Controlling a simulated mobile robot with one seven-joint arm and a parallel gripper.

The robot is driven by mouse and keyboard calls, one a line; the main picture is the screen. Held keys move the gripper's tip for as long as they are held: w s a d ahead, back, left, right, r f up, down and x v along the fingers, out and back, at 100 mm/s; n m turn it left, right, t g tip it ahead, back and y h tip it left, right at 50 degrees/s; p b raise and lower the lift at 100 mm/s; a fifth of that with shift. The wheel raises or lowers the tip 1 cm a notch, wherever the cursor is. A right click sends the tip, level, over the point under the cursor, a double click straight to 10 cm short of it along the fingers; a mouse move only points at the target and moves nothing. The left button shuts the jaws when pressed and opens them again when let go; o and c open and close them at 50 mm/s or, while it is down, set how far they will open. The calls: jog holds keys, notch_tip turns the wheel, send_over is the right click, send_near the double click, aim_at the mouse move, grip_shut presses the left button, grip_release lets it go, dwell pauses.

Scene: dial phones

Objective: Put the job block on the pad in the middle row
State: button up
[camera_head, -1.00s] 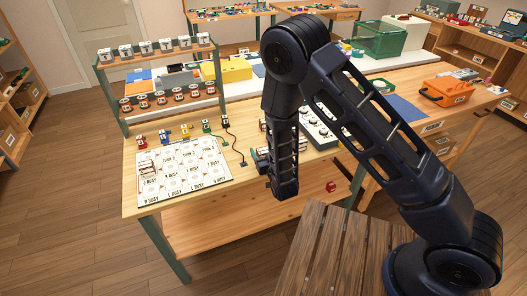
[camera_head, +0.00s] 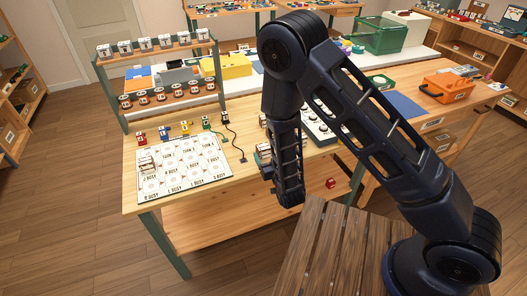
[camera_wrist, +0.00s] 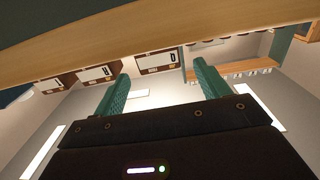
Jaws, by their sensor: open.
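A white board (camera_head: 207,177) with rows of printed pads lies at the left of the table in the head view. Its lettering is too small to read surely. I cannot tell which is the job block. In the head view my forearm mostly hides the gripper.
A two-tier rack (camera_head: 160,75) with rows of small items stands behind the board. Small coloured items (camera_head: 185,129) and a cable lie between them. A dial panel (camera_head: 318,125) is partly behind my arm. A red block (camera_head: 331,183) lies low beside the table. An orange toolbox (camera_head: 446,89) is at right.

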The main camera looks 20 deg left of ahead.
aim_at(265, 150)
jog(key=shift+w+a, duration=0.1)
jog(key=shift+x, duration=2.45)
jog(key=c, duration=1.2)
jog(key=shift+o, duration=0.2)
notch_tip(265, 150, up, 20)
